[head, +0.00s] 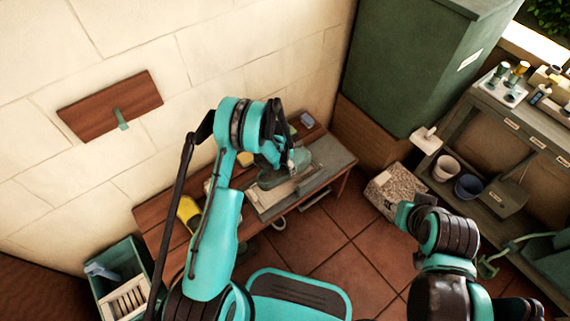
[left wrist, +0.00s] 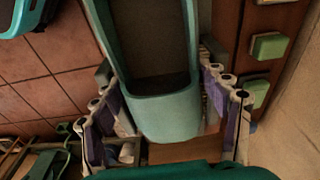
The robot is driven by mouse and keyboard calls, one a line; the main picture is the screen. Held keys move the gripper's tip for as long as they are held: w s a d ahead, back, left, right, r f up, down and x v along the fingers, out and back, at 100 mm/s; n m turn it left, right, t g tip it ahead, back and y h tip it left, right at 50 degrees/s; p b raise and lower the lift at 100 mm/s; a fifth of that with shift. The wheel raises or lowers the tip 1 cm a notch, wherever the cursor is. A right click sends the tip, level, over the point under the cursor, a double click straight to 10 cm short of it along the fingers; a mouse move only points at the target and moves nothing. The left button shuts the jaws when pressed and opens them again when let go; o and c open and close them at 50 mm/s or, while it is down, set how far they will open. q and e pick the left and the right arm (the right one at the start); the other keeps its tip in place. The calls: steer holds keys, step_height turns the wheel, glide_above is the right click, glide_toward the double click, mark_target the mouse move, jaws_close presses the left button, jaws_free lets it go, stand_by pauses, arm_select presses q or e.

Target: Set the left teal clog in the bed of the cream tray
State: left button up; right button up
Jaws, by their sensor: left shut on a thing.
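The teal clog (left wrist: 165,112) is between the fingers of my left gripper (left wrist: 165,105) in the left wrist view, its rounded end towards the palm. The gripper is shut on it. In the head view my left gripper (head: 284,160) is over the wooden bench, with the clog (head: 270,181) just below it, partly hidden by the arm. The cream tray (head: 262,206) lies on the bench under and beside the clog. I cannot tell whether the clog touches the tray.
The wooden bench (head: 158,217) stands against the pale wall, with a yellow item (head: 188,211) on its left part. A teal crate (head: 112,262) stands on the floor at left. A green cabinet (head: 405,70) rises behind right; shelves (head: 520,140) stand at far right.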

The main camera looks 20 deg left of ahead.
arm_select(q)
steer(key=shift+f, duration=3.75)
steer(key=o, duration=1.4)
steer(key=r, duration=0.8)
steer(key=s+r, duration=0.1)
steer(key=r, duration=0.3)
steer(key=shift+s+a, duration=0.1)
steer(key=shift+a, duration=0.3)
